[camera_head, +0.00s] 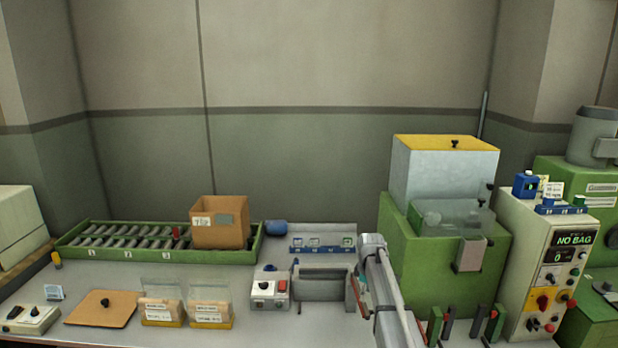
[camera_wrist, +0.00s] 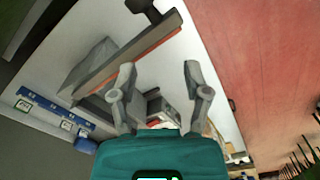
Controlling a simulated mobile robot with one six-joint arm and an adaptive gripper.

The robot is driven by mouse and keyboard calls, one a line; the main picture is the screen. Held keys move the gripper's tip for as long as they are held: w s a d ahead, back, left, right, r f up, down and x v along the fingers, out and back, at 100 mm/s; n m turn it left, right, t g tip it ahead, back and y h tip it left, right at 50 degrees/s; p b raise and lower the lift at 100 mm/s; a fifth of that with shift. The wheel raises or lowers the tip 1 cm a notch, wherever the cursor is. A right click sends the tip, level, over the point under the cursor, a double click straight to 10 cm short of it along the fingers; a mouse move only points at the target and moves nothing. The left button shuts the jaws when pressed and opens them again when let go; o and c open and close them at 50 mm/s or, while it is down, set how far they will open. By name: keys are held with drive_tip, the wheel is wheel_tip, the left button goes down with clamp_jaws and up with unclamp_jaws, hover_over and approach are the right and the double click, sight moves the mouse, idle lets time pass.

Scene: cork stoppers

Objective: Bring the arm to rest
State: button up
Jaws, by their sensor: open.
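My arm (camera_head: 385,290) reaches up from the bottom of the head view, over the right part of the bench. My gripper (camera_wrist: 160,82) shows in the wrist view with its two fingers apart and nothing between them. In the head view its fingers cannot be made out clearly. Below and beyond the fingers in the wrist view lies a grey bench fixture with a long bar (camera_wrist: 128,56) with a reddish edge. I cannot tell whether a finger touches it.
The grey fixture (camera_head: 320,287) and a switch box (camera_head: 264,288) stand left of my arm. A green machine (camera_head: 440,255) stands close on the right. Two bag packs, one a clear-topped pack (camera_head: 211,300), a brown board (camera_head: 100,308) and a green tray (camera_head: 75,252) with a cardboard box (camera_head: 220,222) lie further left.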

drive_tip(key=s+f+m+b, duration=0.3)
drive_tip(key=s+m, duration=0.1)
drive_tip(key=s, duration=0.6)
drive_tip(key=s+a+f+m+b, duration=0.1)
drive_tip(key=s+f+m+b, duration=0.3)
drive_tip(key=s, duration=0.6)
drive_tip(key=s+a+f+m+b, duration=0.1)
drive_tip(key=s+f+m+b, duration=0.2)
drive_tip(key=s, duration=0.7)
drive_tip(key=shift+s+f+m, duration=0.3)
drive_tip(key=shift+f+m, duration=0.3)
drive_tip(key=shift+f, duration=0.15)
